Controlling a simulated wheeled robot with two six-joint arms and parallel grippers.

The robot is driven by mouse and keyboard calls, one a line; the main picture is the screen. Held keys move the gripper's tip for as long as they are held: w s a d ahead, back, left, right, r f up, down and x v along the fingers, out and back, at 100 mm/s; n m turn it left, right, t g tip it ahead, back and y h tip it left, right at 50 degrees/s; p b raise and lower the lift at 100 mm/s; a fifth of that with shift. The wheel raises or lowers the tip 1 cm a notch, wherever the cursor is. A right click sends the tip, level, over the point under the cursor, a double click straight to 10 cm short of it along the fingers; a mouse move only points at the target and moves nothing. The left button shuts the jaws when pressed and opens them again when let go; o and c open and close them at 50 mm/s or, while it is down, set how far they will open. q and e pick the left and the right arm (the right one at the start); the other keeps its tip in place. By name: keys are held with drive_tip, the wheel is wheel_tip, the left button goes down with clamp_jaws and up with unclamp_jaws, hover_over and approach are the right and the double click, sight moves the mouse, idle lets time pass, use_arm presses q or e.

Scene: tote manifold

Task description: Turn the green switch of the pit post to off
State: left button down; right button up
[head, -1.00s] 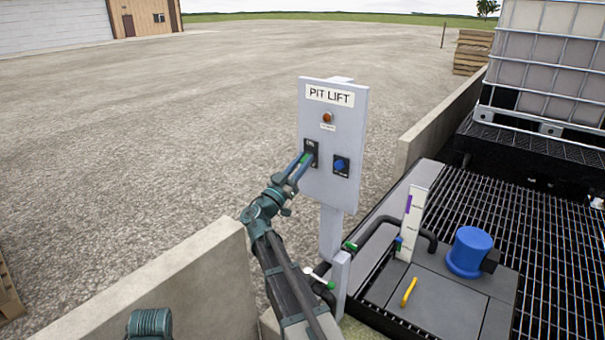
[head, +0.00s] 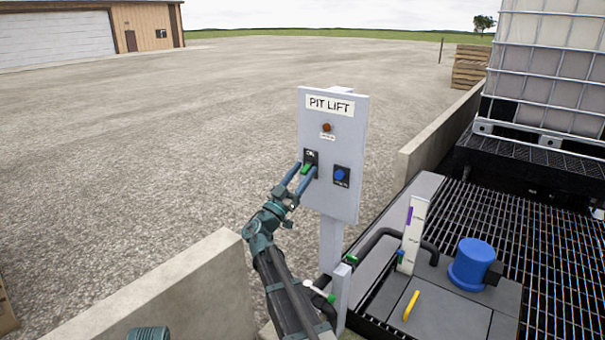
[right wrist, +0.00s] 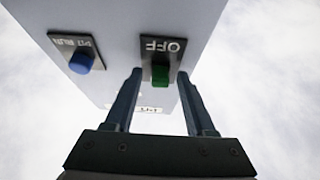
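The pit post carries a pale grey panel (head: 345,200) marked PIT LIFT. Its green switch (head: 307,168) sits on a dark plate left of a blue knob (head: 340,174). In the right wrist view the green switch (right wrist: 160,74) stands beside the word OFF, with the blue knob (right wrist: 81,63) to its left. My right gripper (head: 304,170) is at the panel, its fingers on either side of the green switch. The wrist view shows gaps between the switch and both fingers (right wrist: 160,95). The round lamp (head: 327,127) above looks dark. My left gripper is not visible.
Concrete walls (head: 185,295) stand left of the post and behind it (head: 435,130). At right are a grated deck (head: 500,215), a blue motor-like cylinder (head: 470,262), a yellow handle (head: 411,305) and a caged tank (head: 550,70). Gravel left of the panel is open.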

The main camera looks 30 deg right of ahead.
drive_tip(key=b+v, duration=0.6)
drive_tip(key=v, duration=0.8)
drive_tip(key=shift+b, duration=0.35)
